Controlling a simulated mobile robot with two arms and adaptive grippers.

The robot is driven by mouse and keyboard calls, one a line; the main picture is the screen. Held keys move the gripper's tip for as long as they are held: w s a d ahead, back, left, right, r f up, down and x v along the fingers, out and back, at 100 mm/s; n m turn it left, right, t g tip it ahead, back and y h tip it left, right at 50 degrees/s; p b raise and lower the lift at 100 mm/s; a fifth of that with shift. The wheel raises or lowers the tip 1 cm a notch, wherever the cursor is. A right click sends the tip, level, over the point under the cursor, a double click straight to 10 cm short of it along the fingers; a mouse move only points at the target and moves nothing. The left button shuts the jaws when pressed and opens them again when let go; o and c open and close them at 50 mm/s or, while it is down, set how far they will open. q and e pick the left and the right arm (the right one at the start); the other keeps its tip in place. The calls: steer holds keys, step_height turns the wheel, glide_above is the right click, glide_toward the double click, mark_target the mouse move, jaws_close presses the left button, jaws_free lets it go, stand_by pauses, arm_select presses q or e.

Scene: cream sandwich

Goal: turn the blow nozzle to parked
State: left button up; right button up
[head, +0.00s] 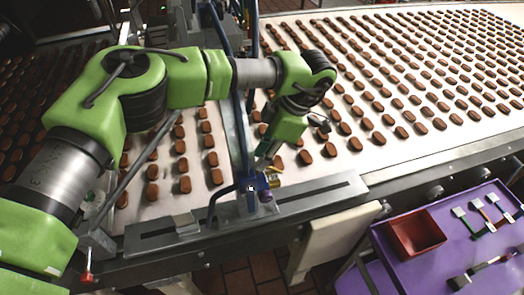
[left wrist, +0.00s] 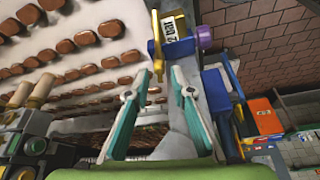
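A blue block on the post by the conveyor's near edge carries a yellow part (head: 273,177) and a purple knob (head: 265,196). I take the yellow part for the blow nozzle, but its small size leaves this unsure. In the left wrist view the yellow part (left wrist: 157,42) is a long upright bar beside a white lettered label (left wrist: 174,34), with the purple knob (left wrist: 204,36) to the right. My left gripper (head: 268,153) is just above the block. In the left wrist view its teal fingers (left wrist: 155,82) are apart, with the yellow bar ahead of their tips. My right gripper is out of view.
A conveyor belt (head: 335,95) carries many rows of brown biscuits. A slotted metal rail (head: 315,193) runs along its near edge. Blue posts (head: 238,120) stand close to my left arm. A purple table (head: 425,262) with a red tray (head: 413,257) and several brushes is at lower right.

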arm_select(q)
steer(key=shift+a, duration=0.1)
jaws_close()
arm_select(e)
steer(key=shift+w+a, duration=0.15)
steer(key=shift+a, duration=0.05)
